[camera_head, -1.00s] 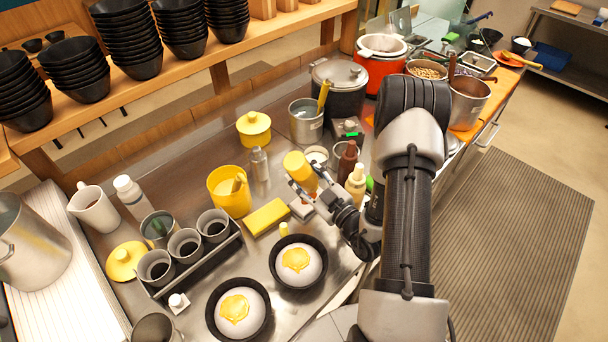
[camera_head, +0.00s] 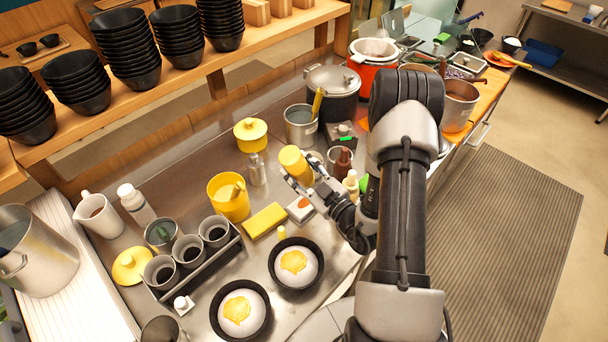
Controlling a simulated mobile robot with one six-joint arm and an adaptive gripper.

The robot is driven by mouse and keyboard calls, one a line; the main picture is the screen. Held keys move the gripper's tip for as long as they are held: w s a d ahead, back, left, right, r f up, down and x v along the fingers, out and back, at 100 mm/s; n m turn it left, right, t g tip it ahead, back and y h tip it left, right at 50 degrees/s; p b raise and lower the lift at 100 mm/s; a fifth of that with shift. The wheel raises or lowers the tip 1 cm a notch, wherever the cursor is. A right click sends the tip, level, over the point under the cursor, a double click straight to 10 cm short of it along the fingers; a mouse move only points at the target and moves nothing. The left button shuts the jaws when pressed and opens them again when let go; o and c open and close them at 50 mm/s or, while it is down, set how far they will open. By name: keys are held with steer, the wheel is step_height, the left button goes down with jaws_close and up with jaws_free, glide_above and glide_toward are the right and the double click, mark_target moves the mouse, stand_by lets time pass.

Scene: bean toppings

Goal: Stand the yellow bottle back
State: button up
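The yellow bottle (camera_head: 294,162) is between the fingers of my gripper (camera_head: 302,179), tilted, over the steel counter (camera_head: 180,193). My gripper appears shut on it; the fingers cover its lower part, and I cannot see its lower end clearly. A brown bottle (camera_head: 342,162) and a cream bottle (camera_head: 351,184) stand just right of the gripper, partly hidden by my arm.
Two black bowls (camera_head: 271,264) (camera_head: 212,314) sit in front. A lidded dark pot (camera_head: 334,105) stands behind.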

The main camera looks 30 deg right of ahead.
mark_target(304, 160)
steer(key=shift+r, duration=0.1)
step_height(304, 160, up, 5)
steer(key=p, duration=0.5)
steer(key=shift+w, duration=0.1)
